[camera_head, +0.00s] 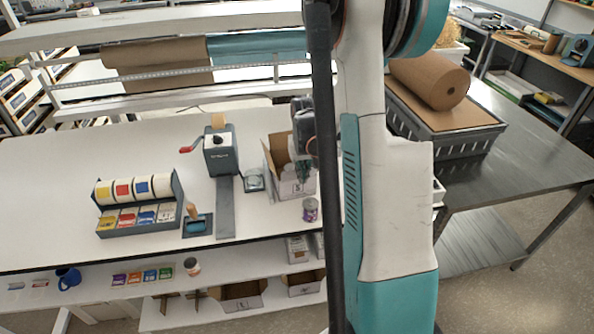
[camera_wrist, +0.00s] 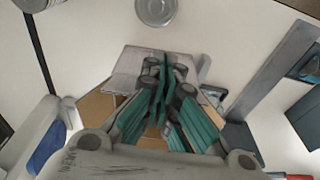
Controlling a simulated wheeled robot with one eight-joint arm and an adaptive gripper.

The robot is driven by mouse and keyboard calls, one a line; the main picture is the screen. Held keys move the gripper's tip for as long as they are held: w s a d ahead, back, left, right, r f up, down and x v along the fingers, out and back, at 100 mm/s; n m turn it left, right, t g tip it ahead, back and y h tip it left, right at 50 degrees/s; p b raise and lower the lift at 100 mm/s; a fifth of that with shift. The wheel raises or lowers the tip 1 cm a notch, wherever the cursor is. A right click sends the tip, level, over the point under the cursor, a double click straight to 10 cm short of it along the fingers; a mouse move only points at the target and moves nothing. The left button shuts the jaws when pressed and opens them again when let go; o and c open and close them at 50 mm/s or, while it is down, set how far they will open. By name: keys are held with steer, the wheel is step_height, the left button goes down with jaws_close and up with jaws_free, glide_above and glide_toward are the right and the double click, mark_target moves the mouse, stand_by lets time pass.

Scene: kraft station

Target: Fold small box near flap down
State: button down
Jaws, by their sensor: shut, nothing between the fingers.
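The small box (camera_head: 296,187) is an open cardboard carton on the white table, partly hidden by my arm. Its left flap (camera_head: 268,160) stands up and leans outward; a tall brown panel (camera_head: 279,149) rises at its back. My gripper (camera_head: 305,150) is over the box's opening. In the wrist view, my gripper's green fingers (camera_wrist: 165,85) are together and empty. A pale panel of the box (camera_wrist: 128,68) shows beyond the fingertips, with brown cardboard (camera_wrist: 95,106) to the side. The fingers hide much of the box, and I cannot tell whether they touch it.
A label dispenser rack (camera_head: 140,218) is farther left. White table (camera_head: 60,190) is clear at far left.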

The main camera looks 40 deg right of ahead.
steer(key=shift+w+d+r, duration=0.1)
steer(key=shift+w+d, duration=0.25)
steer(key=shift+w, duration=0.35)
steer(key=shift+w+d+f, duration=0.1)
steer(key=shift+w+d, duration=0.3)
steer(key=shift+w, duration=0.35)
steer(key=shift+w+d+r, duration=0.1)
steer(key=shift+w+d, duration=0.25)
steer(key=shift+w, duration=0.35)
steer(key=shift+b, duration=0.3)
steer(key=w, duration=0.1)
steer(key=w+d+f+b, duration=0.1)
steer(key=shift+w+d, duration=0.15)
steer(key=shift+w, duration=0.15)
